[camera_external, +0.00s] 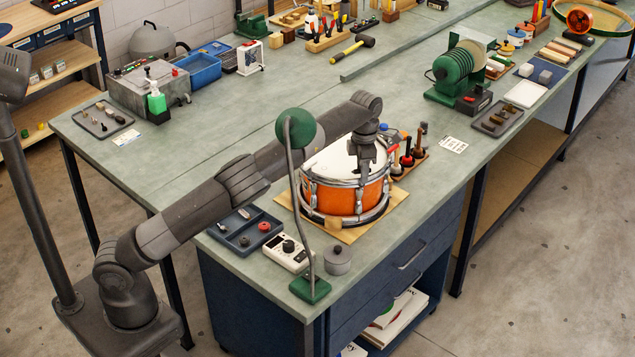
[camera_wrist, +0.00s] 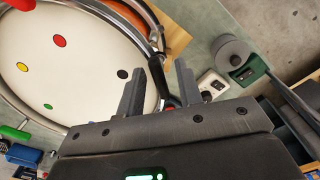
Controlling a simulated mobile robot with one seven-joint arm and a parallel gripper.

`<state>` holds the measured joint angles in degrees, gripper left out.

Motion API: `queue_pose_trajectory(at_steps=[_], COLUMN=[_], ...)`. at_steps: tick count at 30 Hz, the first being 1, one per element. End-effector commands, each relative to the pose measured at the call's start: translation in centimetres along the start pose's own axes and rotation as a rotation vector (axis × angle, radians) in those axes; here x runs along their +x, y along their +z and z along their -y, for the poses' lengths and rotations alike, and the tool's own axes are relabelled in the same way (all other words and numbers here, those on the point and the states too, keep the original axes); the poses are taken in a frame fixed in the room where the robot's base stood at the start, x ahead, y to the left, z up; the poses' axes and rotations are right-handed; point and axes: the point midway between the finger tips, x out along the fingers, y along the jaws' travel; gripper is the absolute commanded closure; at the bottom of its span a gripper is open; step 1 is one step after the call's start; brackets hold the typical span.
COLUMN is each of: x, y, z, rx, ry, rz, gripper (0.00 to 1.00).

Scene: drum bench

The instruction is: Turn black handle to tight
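An orange drum (camera_external: 338,197) with a white head and metal hoops stands on a board on the bench. In the wrist view, the white drumhead (camera_wrist: 78,75) bears small coloured dots. A black handle (camera_wrist: 162,78) shows beside the drum's rim, its upper end close to the metal hoop. My gripper (camera_wrist: 160,66) is open, with one finger on each side of the handle in that view. Whether either finger touches it I cannot tell. In the external view my gripper (camera_external: 366,176) points down at the drum's near right rim, and the handle cannot be made out.
A green-based lamp (camera_external: 310,287) with a bent stem stands in front of the drum.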

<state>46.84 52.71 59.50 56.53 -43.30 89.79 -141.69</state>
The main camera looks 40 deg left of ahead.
Motion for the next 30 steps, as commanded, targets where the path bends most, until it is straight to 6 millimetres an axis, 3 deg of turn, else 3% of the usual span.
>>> queue_pose_trajectory(at_steps=[10, 22, 30], x=[0.44, 0.42, 0.41], y=[-0.02, -0.02, -0.03], z=[-0.01, -0.01, -0.01], rx=[0.000, 0.000, 0.003], ry=[0.000, 0.000, 0.000], rz=[0.000, -0.001, -0.001], gripper=[0.67, 1.00, 1.00])
